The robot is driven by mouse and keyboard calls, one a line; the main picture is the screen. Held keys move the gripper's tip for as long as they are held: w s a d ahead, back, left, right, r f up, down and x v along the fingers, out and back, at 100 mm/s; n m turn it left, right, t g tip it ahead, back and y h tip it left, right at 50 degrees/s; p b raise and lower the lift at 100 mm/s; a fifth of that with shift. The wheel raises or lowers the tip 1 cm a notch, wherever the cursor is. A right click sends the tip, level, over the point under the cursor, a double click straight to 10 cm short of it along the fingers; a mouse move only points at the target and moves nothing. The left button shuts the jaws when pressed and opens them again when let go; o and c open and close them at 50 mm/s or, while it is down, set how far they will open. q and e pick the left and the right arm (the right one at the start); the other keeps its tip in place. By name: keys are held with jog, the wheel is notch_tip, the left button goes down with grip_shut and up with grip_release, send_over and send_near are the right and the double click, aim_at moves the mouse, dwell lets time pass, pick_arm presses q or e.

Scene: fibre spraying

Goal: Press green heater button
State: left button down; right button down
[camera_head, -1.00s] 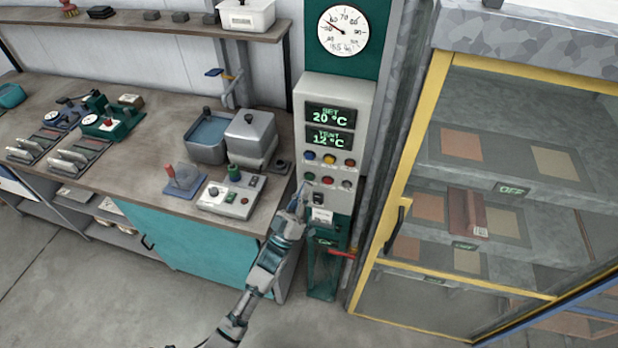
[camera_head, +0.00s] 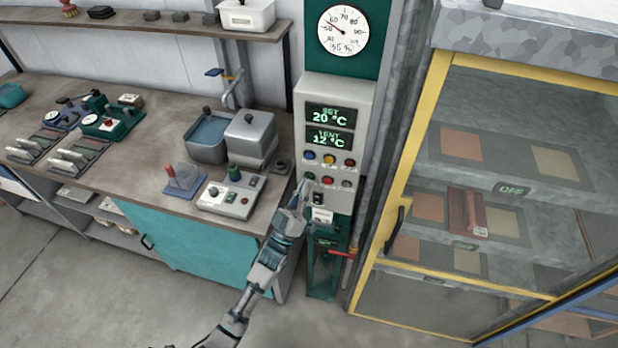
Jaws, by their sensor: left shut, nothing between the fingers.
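The heater's control panel (camera_head: 330,100) is a grey upright box with two green displays, reading 20 °C above and 12 °C below. The green button (camera_head: 309,176) is at the left of its lower button row and looks small and dark. My left gripper (camera_head: 303,184) is shut and empty, pointing up at the panel with its tips just below the green button. I cannot tell whether the tips touch the button. My right gripper is not in view.
A red button (camera_head: 327,181) sits right of the green one. Blue, yellow and red buttons form the row above. A workbench (camera_head: 140,170) with devices stands left. A yellow-framed glass cabinet (camera_head: 420,150) stands close on the right. A red-handled lever (camera_head: 341,252) is below the panel.

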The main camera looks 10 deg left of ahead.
pick_arm(q)
jog(key=shift+w, duration=0.4)
jog(key=shift+s, duration=0.15)
dwell(0.4)
jog(key=shift+s, duration=0.75)
jog(key=s+p, duration=0.2)
jog(key=s, duration=0.3)
jog(key=shift+a, duration=0.1)
dwell(0.7)
